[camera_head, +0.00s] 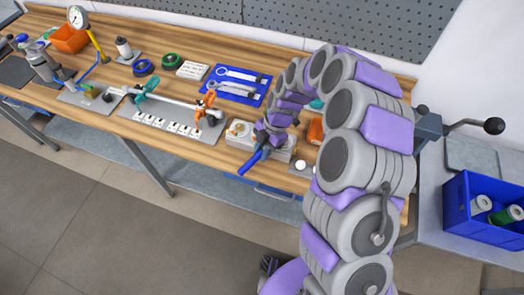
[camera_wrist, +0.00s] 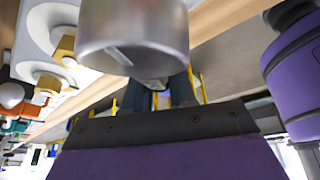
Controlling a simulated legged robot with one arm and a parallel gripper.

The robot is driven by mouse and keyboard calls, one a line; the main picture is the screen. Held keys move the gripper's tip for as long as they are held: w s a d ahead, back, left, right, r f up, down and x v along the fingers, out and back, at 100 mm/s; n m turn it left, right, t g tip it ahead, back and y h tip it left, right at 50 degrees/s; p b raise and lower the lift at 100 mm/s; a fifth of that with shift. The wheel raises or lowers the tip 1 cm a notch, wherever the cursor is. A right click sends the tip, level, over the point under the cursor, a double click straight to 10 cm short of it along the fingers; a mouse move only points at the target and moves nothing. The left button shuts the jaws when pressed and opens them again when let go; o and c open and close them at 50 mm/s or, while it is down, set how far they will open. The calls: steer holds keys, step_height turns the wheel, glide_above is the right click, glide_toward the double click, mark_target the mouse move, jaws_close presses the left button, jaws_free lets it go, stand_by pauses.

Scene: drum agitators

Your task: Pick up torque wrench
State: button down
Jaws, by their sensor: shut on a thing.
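My gripper (camera_head: 266,142) is low over the front edge of the wooden workbench, beside a pale tray of fittings. It is shut on the torque wrench, whose blue bar-like part (camera_head: 250,162) sticks out down-left past the bench edge. In the wrist view, a thick silver metal cylinder (camera_wrist: 133,38) with a slot in its end is close to the lens, in front of my dark jaws (camera_wrist: 167,94). It looks like part of the held wrench. The rest of the wrench is hidden by my gripper and arm.
The pale tray (camera_head: 240,131) holds brass fittings. A blue mat (camera_head: 261,90) with wrenches lies behind it. A clamped shaft (camera_head: 175,101) with teal and orange clamps is left. A blue crate (camera_head: 460,207) stands right. Floor in front is clear.

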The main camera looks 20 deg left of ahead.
mark_target(259, 151)
steer(key=shift+w+r, duration=0.1)
steer(key=shift+r, duration=0.45)
step_height(259, 151, up, 2)
steer(key=shift+w+r, duration=0.1)
steer(key=s+r+p, duration=0.1)
steer(key=s, duration=1.5)
steer(key=shift+s+d, duration=0.15)
steer(key=shift+d, duration=0.3)
